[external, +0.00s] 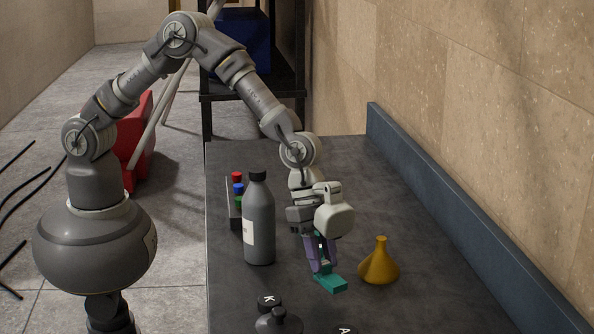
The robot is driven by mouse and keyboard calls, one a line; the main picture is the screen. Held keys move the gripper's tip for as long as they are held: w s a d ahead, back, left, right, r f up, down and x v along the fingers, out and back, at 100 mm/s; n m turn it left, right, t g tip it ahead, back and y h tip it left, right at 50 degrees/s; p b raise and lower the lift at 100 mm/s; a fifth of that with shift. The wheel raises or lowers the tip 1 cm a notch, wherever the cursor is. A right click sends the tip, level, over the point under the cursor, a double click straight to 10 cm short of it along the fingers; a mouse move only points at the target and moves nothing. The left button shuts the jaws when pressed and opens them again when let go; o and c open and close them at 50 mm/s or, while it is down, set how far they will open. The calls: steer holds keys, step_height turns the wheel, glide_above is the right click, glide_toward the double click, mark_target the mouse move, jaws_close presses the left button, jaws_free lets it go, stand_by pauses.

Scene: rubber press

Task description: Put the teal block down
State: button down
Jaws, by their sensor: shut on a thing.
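The teal block (331,284) is at the lower middle of the external view, between the grey bottle and the yellow funnel. My gripper (321,268) points down and is shut on the teal block. Its purple fingers hide part of the block, and some teal also shows higher up between the fingers. The block is at or just above the dark table top (430,300); I cannot tell whether it touches.
A grey bottle (259,225) with a black cap stands to the left, and a yellow funnel (379,265) stands close on the right. Dark lettered items (279,320) sit in front. A small rack with coloured caps (237,190) is behind the bottle. The right table area is clear up to the blue edge board (450,205).

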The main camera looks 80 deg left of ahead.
steer(key=shift+f+b, duration=0.3)
steer(key=shift+f, duration=1.2)
steer(key=shift+f, duration=0.2)
steer(key=c, duration=0.9)
jaws_free()
steer(key=shift+r, duration=0.1)
steer(key=shift+r, duration=0.25)
steer(key=p+v, duration=0.3)
steer(key=v, duration=0.8)
steer(key=shift+a+r, duration=0.2)
steer(key=shift+r, duration=0.15)
